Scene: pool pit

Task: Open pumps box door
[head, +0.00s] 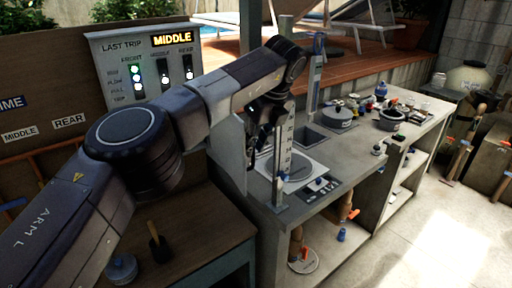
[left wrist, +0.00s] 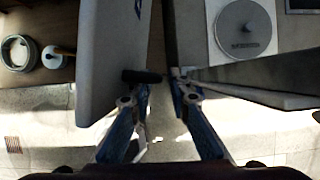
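A light grey upright panel (head: 228,152), which looks like the pumps box or its door, stands at the left end of the counter, partly hidden behind my left arm. In the left wrist view the panel (left wrist: 100,62) fills the left centre, and a short dark handle (left wrist: 143,76) sticks out from its edge. My left gripper (head: 262,140) is beside the panel. In the wrist view its blue-sided fingers are apart, with the left fingertip at the handle and the right one clear of it. Whether the finger touches the handle is unclear. My right gripper is not in view.
A grey control box (head: 140,62) reading "LAST TRIP" and "MIDDLE" stands behind my arm. The counter (head: 345,160) holds a round disc, a sink and several jars. A wooden table (head: 190,228) with a brush is at the lower left. The floor (head: 420,240) at right is open.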

